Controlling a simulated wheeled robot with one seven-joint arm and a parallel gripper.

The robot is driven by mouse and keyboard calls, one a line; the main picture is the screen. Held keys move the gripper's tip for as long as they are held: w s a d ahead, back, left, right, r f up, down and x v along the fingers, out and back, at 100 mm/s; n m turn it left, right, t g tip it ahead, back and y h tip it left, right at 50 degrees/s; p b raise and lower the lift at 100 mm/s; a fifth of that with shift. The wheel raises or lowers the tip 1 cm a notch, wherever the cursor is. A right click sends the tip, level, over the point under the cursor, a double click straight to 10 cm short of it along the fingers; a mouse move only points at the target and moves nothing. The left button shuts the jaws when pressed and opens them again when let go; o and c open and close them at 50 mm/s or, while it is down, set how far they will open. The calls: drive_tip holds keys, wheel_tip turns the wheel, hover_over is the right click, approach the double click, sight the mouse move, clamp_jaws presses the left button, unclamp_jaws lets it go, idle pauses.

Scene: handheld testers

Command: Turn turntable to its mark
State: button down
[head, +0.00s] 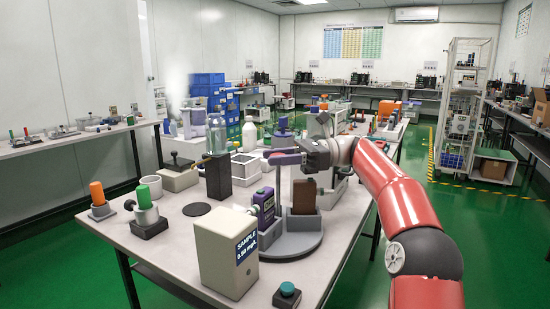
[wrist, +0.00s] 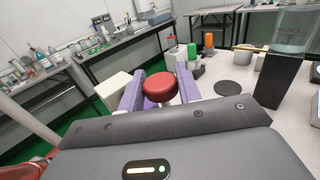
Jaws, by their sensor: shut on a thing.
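The turntable (head: 296,242) is a grey disc near the table's front right, carrying a purple labelled box (head: 264,207) and a brown block in a grey holder (head: 304,197). A grey post (head: 283,183) rises over it. My gripper (head: 283,158) is at the top of this post, with purple fingers. In the wrist view, my gripper (wrist: 161,88) is shut on a round red knob (wrist: 160,85), one finger on each side. The knob's link to the post is hidden by the gripper. I cannot make out the turntable's mark.
A cream sample box (head: 220,250) stands close to the turntable's left front, and a teal button (head: 287,290) is in front. A black stand with a clear vessel (head: 217,165) is behind left. A flat black disc (head: 197,209) lies on the table (head: 170,255).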

idle(0.4)
drive_tip(key=c, duration=1)
unclamp_jaws()
drive_tip(key=p+v, duration=0.1)
drive_tip(key=v, duration=0.6)
drive_tip(key=shift+d, duration=0.4)
drive_tip(key=shift+f, duration=0.1)
